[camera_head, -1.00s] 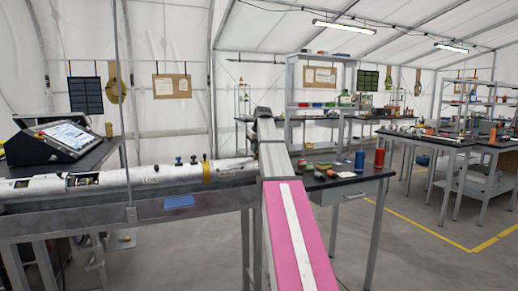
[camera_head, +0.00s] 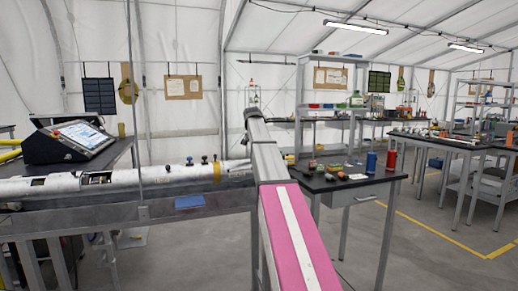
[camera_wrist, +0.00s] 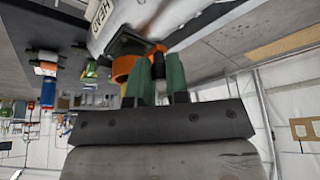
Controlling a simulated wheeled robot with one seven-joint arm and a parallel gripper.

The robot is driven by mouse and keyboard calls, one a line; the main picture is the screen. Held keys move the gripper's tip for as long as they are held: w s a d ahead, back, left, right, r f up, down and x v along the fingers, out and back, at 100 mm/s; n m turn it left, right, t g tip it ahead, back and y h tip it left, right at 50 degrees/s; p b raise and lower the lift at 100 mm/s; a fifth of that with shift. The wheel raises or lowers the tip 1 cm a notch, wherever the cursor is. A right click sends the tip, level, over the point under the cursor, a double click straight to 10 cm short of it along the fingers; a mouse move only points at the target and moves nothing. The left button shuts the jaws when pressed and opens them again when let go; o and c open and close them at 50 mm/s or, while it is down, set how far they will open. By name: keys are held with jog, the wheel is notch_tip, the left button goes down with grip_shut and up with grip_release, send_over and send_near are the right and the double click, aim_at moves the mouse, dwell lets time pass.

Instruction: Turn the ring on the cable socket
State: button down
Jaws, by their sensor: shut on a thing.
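The wrist view shows the end of a white cylinder (camera_wrist: 108,22) with dark lettering. An orange ring-shaped part (camera_wrist: 123,68) sits at its end. My gripper (camera_wrist: 158,74) has two green fingers, closed on a small dark cylindrical piece (camera_wrist: 158,64) in front of the orange part. This piece looks like the socket's ring, but the fingers hide its sides. In the head view a long white tube (camera_head: 150,181) lies on a grey bench, its right end close to my arm. My gripper is hidden there.
A tablet console (camera_head: 75,140) stands behind the tube on the left. A blue item (camera_head: 190,202) is on the bench's front side. A dark table (camera_head: 345,182) with small parts, a blue can (camera_head: 371,163) and a red can (camera_head: 391,160) stands right of my arm.

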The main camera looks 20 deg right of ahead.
jog(key=shift+w+m, duration=0.3)
jog(key=shift+m, duration=0.2)
jog(key=c, duration=1.1)
grip_release()
jog(key=v, duration=1)
jog(key=shift+a+r, duration=0.3)
jog(key=shift+r, duration=0.1)
